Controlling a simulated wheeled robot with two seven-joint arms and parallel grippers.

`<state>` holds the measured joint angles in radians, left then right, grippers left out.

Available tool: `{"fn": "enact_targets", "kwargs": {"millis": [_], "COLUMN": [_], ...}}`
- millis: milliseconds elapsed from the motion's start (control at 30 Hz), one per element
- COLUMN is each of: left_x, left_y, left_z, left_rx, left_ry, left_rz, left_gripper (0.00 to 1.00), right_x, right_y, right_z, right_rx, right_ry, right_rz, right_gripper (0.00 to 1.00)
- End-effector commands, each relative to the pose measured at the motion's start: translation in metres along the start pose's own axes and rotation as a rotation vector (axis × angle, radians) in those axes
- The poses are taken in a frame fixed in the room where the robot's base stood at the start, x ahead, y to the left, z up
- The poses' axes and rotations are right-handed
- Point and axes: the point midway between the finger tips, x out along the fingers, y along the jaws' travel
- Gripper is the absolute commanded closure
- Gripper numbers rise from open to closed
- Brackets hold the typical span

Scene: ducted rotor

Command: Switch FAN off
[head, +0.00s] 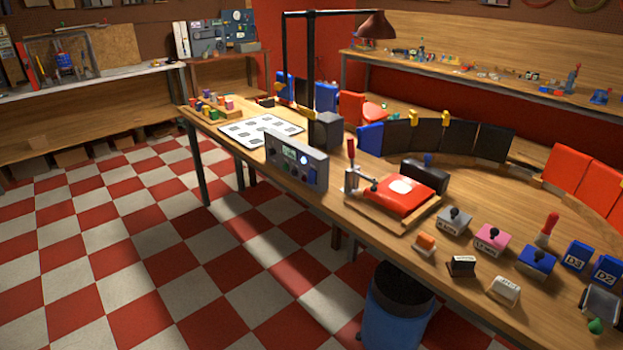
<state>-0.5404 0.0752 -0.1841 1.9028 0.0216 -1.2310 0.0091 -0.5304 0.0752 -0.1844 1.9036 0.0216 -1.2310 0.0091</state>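No switch that I can read as FAN shows in the head view. A grey control panel (297,160) stands upright at the table's near edge, with a small display, a bright round light and several small controls. Farther right are a grey box (454,221), a pink box (492,239) and a blue box (536,261), each with a dark knob or lever on top. Their labels are too small to read, and I cannot tell which way any control is set. Neither of my grippers is in view.
The long wooden table (395,250) also holds a red clamped piece (402,194), a white card (260,130) and a dark lamp stand (313,60). A blue bin (392,325) stands below the near edge. The checkered floor (120,240) at left is clear.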

Motion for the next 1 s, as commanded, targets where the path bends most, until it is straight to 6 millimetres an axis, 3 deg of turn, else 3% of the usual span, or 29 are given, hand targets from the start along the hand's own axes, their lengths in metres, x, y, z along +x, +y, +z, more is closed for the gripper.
{"fn": "enact_targets", "kwargs": {"millis": [500,1000], "left_x": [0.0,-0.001], "left_y": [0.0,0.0], "left_z": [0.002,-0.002], "left_rx": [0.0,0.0], "left_ry": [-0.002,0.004], "left_rz": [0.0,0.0], "left_gripper": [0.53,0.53], "right_x": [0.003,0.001], "right_y": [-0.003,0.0], "right_z": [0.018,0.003], "right_rx": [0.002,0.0], "right_ry": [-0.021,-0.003], "right_rz": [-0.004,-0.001], "right_gripper": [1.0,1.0]}}
